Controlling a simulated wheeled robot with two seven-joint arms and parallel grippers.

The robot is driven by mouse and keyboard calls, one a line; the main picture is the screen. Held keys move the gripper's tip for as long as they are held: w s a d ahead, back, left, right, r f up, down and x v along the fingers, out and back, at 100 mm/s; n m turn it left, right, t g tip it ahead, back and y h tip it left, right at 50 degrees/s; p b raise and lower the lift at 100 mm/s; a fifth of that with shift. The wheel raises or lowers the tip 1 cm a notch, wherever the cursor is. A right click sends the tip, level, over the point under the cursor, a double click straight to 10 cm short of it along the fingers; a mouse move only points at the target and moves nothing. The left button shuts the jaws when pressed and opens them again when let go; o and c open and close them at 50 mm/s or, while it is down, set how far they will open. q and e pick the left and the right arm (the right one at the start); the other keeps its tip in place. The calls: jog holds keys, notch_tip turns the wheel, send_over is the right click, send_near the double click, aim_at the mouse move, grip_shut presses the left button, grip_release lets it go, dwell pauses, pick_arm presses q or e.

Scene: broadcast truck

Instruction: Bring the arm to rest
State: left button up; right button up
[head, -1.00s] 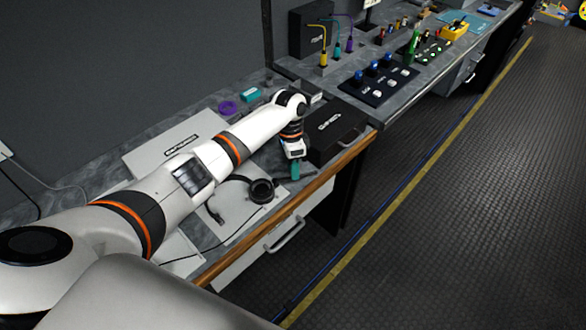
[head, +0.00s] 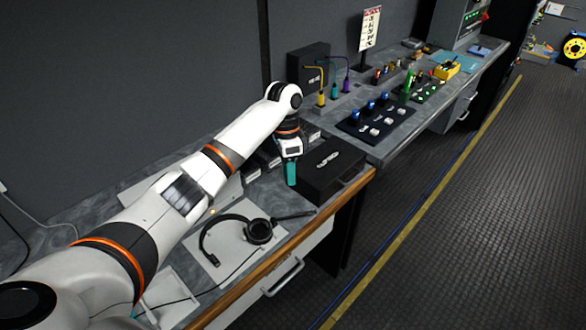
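My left arm (head: 208,168) reaches in from the lower left across the grey worktop. My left gripper (head: 291,174) hangs at its end, pointing down, with teal fingers, just left of a black case (head: 332,172). The fingers overlap from this angle, so I cannot see a gap between them or anything held. The gripper appears above the worktop. My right gripper is not in view.
The floor (head: 470,220) at right is clear.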

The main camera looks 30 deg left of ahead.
pick_arm(q)
jog(key=s+d+f, duration=0.1)
jog(key=f, duration=0.2)
jog(key=s+d+f, duration=0.4)
jog(key=f, duration=0.1)
jog(key=shift+s+d+f, duration=0.2)
jog(key=shift+s+f, duration=0.05)
jog(key=shift+f, duration=0.05)
jog(key=s+d+f+n+t, duration=0.1)
jog(key=s+d+f, duration=0.15)
jog(key=s, duration=0.25)
jog(key=s+d+f+t, duration=0.1)
jog(key=s+d+f, duration=0.1)
jog(key=s+f, duration=0.15)
jog(key=s+a+r+n+t+y, duration=0.1)
jog(key=s+r+n+t, duration=0.15)
jog(key=s, duration=0.75)
jog(key=s+a+r+n+t, duration=0.15)
jog(key=s+n, duration=0.25)
jog(key=s, duration=0.6)
notch_tip(320, 180, down, 30)
jog(key=s+g+b, duration=0.1)
jog(key=s+g, duration=0.1)
jog(key=s+a+f+g, duration=0.1)
jog(key=s+a+f, duration=0.2)
jog(key=s+f, duration=1.1)
jog(key=shift+s+b, duration=0.35)
jog(key=shift+s, duration=0.35)
